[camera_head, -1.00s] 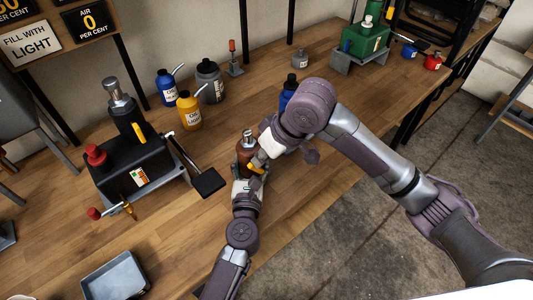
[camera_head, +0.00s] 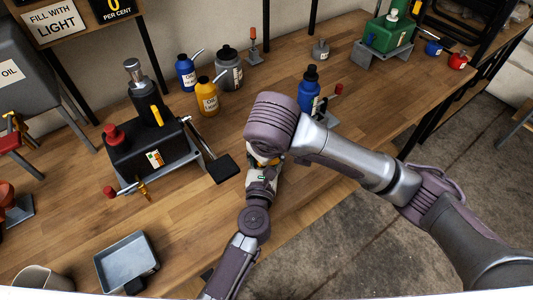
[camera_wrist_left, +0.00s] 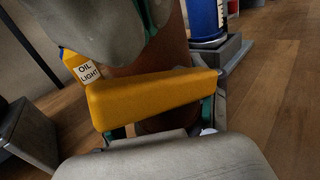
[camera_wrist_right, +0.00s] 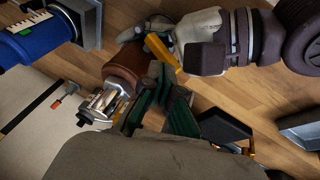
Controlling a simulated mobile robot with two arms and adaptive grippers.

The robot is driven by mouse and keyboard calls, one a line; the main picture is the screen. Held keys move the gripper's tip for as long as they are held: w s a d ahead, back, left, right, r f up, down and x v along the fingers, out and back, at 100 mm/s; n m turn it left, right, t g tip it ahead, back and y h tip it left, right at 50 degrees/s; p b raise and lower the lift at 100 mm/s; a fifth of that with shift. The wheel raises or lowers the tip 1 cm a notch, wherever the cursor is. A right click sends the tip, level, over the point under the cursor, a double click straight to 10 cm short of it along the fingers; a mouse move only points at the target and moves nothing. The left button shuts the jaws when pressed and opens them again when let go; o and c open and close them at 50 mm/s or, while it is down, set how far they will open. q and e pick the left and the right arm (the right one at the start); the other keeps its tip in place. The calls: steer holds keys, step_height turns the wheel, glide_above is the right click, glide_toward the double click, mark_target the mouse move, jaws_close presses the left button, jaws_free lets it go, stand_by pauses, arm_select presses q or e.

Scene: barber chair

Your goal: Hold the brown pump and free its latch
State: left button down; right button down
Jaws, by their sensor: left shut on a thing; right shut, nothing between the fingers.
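The brown pump (camera_wrist_right: 124,75) has a metal top (camera_wrist_right: 104,104) and a yellow latch (camera_wrist_left: 150,100) on its side. The latch lies across the pump's brown body (camera_wrist_left: 165,55) in the left wrist view. My left gripper (camera_head: 262,170) is shut around the pump's body, with the latch on the side facing its palm. My right gripper (camera_wrist_right: 158,90) is shut and empty, close beside the pump and the latch. Whether it touches either is unclear. In the head view, my right wrist covers the pump and the right fingertips.
A black pump (camera_head: 145,148) with a lever stands on the wooden bench to the left. Yellow (camera_head: 207,97) and grey (camera_head: 229,70) oil bottles stand behind. A blue pump (camera_head: 309,92) stands just beyond my right wrist. A grey tray (camera_head: 127,262) lies at front left.

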arm_select(q)
steer(key=shift+w+r, duration=0.1)
steer(key=shift+r, duration=0.1)
arm_select(e)
steer(key=shift+r, duration=0.4)
steer(key=a+v, duration=0.2)
steer(key=v, duration=1)
steer(key=shift+s, duration=0.15)
arm_select(q)
steer(key=shift+c, duration=0.9)
jaws_free()
arm_select(e)
steer(key=shift+a, duration=0.1)
